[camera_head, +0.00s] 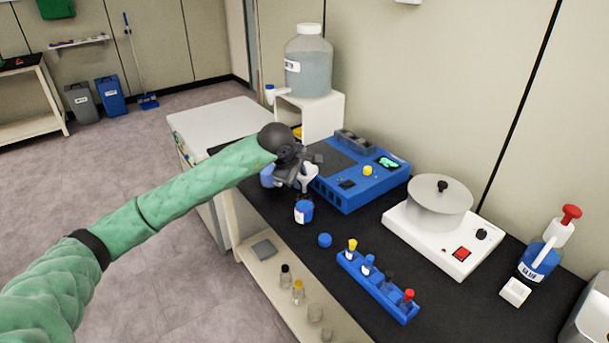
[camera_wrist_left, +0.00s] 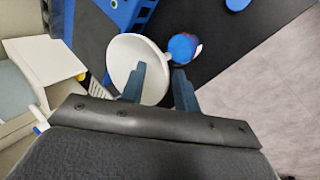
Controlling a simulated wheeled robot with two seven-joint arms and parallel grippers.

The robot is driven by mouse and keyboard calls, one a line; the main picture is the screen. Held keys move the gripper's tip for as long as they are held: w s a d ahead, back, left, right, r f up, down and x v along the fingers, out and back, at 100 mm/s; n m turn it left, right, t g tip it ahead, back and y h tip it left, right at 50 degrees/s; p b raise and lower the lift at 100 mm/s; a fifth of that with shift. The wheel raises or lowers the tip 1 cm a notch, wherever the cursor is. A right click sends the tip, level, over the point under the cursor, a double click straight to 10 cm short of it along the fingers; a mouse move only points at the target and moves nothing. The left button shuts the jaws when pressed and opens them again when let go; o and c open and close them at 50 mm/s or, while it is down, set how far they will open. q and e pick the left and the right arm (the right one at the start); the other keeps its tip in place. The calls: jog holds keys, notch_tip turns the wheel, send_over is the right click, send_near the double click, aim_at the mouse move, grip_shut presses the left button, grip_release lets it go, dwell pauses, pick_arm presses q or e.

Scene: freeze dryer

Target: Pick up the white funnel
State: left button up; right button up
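The white funnel shows in the left wrist view as a round white cone (camera_wrist_left: 128,52) on the black bench top, next to the blue device. In the head view only a white part of it (camera_head: 311,172) shows, mostly hidden behind my left gripper (camera_head: 300,180). My left gripper's two dark blue fingers (camera_wrist_left: 158,88) are apart in the wrist view, with part of the funnel's edge visible between them. One finger overlaps the funnel and the other is just past its rim. I cannot tell whether they touch it. My right gripper is not in view.
A blue-capped jar (camera_head: 304,210) stands close to the funnel, with a blue lid (camera_head: 325,240) beside it. The blue device (camera_head: 362,185) is behind. A blue tube rack (camera_head: 375,287), a white machine (camera_head: 440,240) and a wash bottle (camera_head: 540,258) are to the right.

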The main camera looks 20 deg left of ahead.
pick_arm(q)
grip_shut()
dwell(0.5)
